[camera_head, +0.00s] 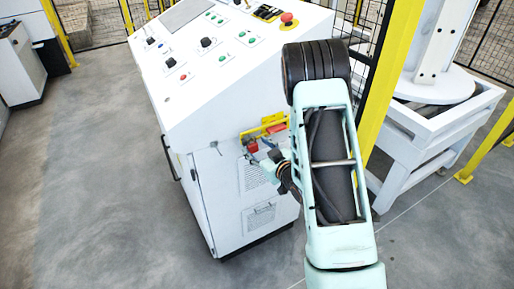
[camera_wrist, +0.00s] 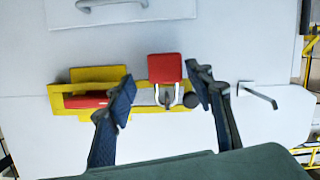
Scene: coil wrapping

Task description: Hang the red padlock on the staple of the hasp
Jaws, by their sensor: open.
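The red padlock (camera_wrist: 165,68) shows in the wrist view with its metal shackle towards the bottom of the picture. The shackle is at the silver plate of the hasp (camera_wrist: 147,97); I cannot tell whether it passes through the staple. In the wrist view my gripper (camera_wrist: 161,88) is open, with one finger on each side of the padlock. A clear gap shows on the left and a narrow one on the right.
A yellow bracket (camera_wrist: 98,74) holding a red piece (camera_wrist: 87,101) is left of the padlock in the wrist view. A black knob (camera_wrist: 190,100) and a bent metal handle (camera_wrist: 259,96) are to the right. The white control cabinet (camera_head: 215,195) stands near a yellow post (camera_head: 392,75).

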